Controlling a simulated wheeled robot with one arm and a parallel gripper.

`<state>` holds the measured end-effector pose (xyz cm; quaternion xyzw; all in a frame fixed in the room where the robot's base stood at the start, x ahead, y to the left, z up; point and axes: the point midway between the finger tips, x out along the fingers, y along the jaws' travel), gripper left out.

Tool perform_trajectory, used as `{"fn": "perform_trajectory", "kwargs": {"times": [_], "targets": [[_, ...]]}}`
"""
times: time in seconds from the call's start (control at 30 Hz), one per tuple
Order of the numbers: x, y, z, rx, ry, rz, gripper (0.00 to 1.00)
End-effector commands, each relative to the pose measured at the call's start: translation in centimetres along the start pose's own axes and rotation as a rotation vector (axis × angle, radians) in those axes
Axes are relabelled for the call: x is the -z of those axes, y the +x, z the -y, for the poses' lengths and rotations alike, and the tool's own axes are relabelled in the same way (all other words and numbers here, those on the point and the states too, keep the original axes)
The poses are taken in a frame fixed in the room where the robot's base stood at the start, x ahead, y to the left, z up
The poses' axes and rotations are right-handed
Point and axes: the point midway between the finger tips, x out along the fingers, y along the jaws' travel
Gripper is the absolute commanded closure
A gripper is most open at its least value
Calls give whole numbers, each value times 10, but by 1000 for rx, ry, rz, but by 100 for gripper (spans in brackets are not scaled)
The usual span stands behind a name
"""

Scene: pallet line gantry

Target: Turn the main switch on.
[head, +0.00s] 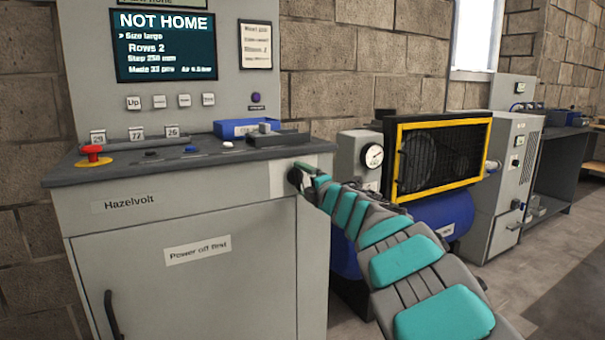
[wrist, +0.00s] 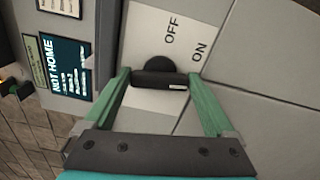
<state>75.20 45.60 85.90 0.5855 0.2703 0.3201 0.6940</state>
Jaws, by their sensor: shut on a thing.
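In the head view my fingers mostly hide the switch.
A screen (head: 165,46) on the cabinet reads NOT HOME. A red stop button (head: 94,153) sits on the console's left. A compressor with a yellow-framed guard (head: 398,160) and blue tank (head: 447,210) stands to the right. Open floor lies at the lower right.

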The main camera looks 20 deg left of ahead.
Motion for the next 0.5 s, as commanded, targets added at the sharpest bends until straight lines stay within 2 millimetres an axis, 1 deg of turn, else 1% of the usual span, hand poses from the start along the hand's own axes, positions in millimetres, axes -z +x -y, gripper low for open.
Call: {"fn": "perform_trajectory", "kwargs": {"times": [0.2, 0.5], "targets": [[-2, 0, -1, 2, 115, 4, 66], [-2, 0, 2, 2, 181, 4, 66]]}}
